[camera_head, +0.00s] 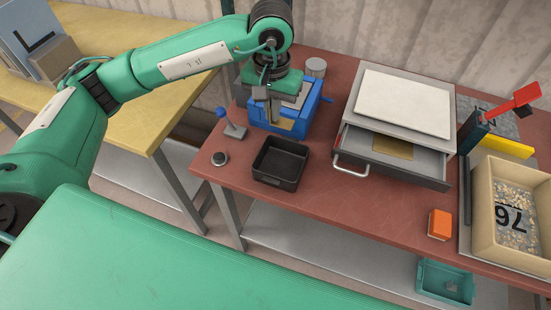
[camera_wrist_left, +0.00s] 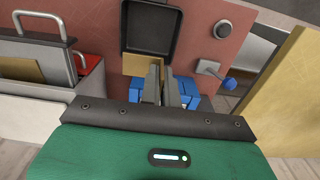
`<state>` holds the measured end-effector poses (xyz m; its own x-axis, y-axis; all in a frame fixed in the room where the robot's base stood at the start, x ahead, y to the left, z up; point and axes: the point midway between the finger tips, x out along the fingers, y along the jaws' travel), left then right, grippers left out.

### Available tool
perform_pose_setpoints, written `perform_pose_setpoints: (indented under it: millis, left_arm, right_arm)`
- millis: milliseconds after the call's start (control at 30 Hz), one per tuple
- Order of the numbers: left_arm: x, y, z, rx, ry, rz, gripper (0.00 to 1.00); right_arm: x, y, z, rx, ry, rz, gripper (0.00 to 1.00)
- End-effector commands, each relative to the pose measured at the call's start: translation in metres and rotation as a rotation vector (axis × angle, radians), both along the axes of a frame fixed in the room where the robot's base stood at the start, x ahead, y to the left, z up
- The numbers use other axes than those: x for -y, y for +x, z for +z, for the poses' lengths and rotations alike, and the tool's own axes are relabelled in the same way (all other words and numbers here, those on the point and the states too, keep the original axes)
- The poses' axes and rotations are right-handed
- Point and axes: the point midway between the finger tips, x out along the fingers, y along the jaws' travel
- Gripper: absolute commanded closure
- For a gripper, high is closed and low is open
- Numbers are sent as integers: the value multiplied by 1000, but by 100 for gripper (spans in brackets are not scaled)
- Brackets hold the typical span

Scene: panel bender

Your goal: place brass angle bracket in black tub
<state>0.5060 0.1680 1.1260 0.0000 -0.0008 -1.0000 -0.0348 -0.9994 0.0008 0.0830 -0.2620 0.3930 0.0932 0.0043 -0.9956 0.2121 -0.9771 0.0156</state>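The black tub (camera_head: 264,178) stands empty on the red-brown bench; it also shows at the top of the wrist view (camera_wrist_left: 150,52). Behind it is a blue bender (camera_head: 312,108). A brass-coloured piece (camera_head: 281,122), which looks like the angle bracket, is at the bender; it also shows in the wrist view (camera_wrist_left: 133,65), partly hidden by the fingers. My left gripper (camera_head: 272,112) points down over the bender, its fingers (camera_wrist_left: 164,82) close together beside the brass piece. I cannot tell whether they hold it. My right gripper is not in view.
An open drawer (camera_head: 425,165) with a brass-coloured sheet (camera_head: 393,148) is right of the tub. A blue-knobbed lever (camera_head: 235,130) and a round dark knob (camera_head: 219,159) are left of it. An orange block (camera_head: 439,224) and a beige bin (camera_head: 485,215) stand farther right.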

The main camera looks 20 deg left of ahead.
Motion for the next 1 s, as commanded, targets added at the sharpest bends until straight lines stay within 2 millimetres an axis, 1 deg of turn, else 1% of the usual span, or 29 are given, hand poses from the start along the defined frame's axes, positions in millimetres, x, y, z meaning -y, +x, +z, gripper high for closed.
perform_pose_setpoints:
  millis: [33, 100, 233, 400, 500, 600, 767, 1000]
  left_arm:
    - [-1, -2, -10, -7, 2, 1, 100]
    - [-1, -2, -28, -9, 2, 2, 100]
    - [-1, -2, -62, -9, 1, 2, 100]
    - [-1, -2, -104, -7, 1, 2, 100]
    - [-1, -2, -123, -4, 1, 2, 100]
    - [0, -1, -134, -2, 0, 1, 100]
    - [0, -1, -144, -2, 0, 1, 100]
    - [-1, -1, -177, -3, 1, 2, 100]
  right_arm:
    - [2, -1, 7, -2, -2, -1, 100]
    - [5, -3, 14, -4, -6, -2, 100]
    - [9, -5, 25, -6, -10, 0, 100]
    - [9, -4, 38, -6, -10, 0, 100]
    - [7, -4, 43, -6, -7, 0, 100]
    - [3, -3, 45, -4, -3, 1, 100]
    - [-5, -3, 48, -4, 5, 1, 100]
    - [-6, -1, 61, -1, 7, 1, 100]
